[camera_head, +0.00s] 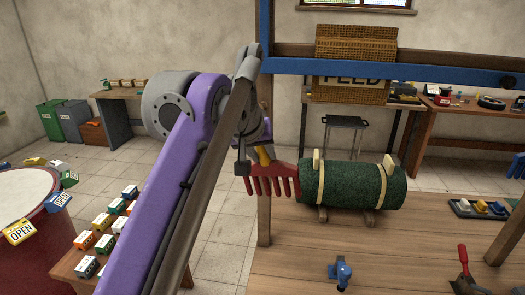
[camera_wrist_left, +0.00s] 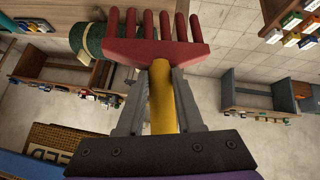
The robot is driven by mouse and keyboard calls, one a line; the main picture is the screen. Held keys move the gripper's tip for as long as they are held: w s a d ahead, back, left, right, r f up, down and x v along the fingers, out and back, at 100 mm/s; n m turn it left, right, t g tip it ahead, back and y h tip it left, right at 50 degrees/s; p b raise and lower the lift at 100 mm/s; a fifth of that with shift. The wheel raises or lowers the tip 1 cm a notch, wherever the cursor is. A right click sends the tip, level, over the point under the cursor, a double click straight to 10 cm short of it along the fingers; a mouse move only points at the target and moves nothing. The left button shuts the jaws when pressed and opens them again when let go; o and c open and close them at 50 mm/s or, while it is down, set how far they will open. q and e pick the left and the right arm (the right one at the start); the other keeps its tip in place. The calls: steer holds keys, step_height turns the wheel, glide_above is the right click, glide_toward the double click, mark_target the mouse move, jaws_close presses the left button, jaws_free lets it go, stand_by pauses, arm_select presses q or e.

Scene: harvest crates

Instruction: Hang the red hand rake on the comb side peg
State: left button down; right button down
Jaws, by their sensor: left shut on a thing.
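The red hand rake (camera_head: 272,183) hangs in front of the left end of the green roll, its tines pointing down. My left gripper (camera_head: 256,158) is shut on its yellow handle. In the left wrist view the handle (camera_wrist_left: 161,100) sits between the two grey fingers, and the red rake head (camera_wrist_left: 155,50) lies beyond the fingertips with its tines pointing up in the picture. I cannot tell which part is the comb side peg. My right gripper is not in view.
The green roll (camera_head: 375,188) with pale bands lies on the wooden bench (camera_head: 310,245) close to the rake. A blue clamp-like tool (camera_head: 341,271) and a red-handled trowel (camera_head: 463,262) are on the bench. A wooden post (camera_head: 264,215) rises beside the rake.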

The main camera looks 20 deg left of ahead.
arm_select(q)
steer(key=w+a+f+p, duration=0.1)
steer(key=w+a, duration=0.1)
steer(key=w, duration=0.8)
steer(key=shift+a+f, duration=0.3)
steer(key=shift+f, duration=0.05)
stand_by(0.6)
steer(key=shift+f, duration=0.1)
stand_by(0.5)
steer(key=shift+c, duration=2.4)
jaws_free()
